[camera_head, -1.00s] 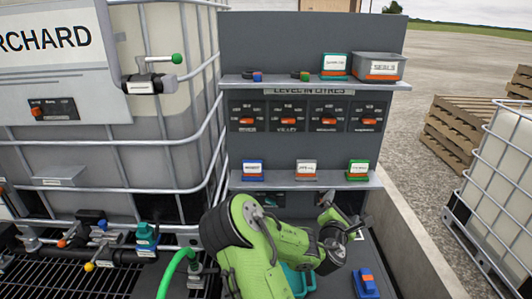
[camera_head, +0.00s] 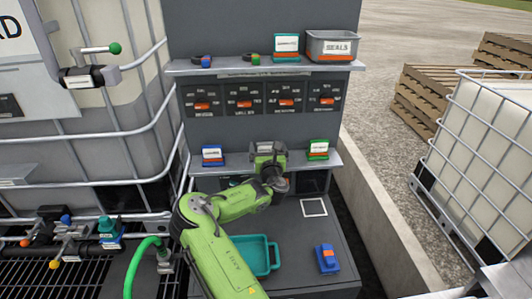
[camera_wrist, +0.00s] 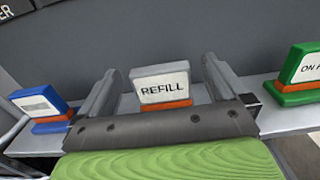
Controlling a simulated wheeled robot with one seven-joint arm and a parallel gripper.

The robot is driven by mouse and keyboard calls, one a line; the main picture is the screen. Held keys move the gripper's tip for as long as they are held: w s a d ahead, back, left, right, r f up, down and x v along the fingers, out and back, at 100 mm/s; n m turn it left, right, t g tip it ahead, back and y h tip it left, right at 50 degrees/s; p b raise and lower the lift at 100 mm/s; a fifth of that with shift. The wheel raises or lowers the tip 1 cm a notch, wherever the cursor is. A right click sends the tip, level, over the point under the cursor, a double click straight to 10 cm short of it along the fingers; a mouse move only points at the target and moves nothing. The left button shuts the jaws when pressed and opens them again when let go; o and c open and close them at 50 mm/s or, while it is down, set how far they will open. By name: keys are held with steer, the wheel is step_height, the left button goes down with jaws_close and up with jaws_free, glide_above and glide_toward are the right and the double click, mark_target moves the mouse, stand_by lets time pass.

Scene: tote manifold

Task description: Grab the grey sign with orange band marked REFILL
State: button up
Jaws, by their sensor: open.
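The grey sign with an orange band (camera_wrist: 161,86) stands upright on a shelf in the wrist view, its white face reading REFILL. My gripper (camera_wrist: 157,82) is open, with one finger on each side of the sign and gaps visible between fingers and sign. In the head view my gripper (camera_head: 266,150) is at the lower shelf and hides the sign there.
On the lower shelf (camera_head: 337,161) a blue sign (camera_head: 212,154) stands to the left and a green sign (camera_head: 318,149) to the right. Below are a teal tray (camera_head: 262,255) and a blue object (camera_head: 327,258). A seals bin (camera_head: 335,46) stands on the upper shelf.

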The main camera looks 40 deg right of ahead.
mark_target(266, 146)
steer(key=x, duration=0.4)
steer(key=shift+w+d+f, duration=0.1)
steer(key=shift+w+d, duration=0.05)
steer(key=shift+w, duration=0.05)
steer(key=c, duration=1)
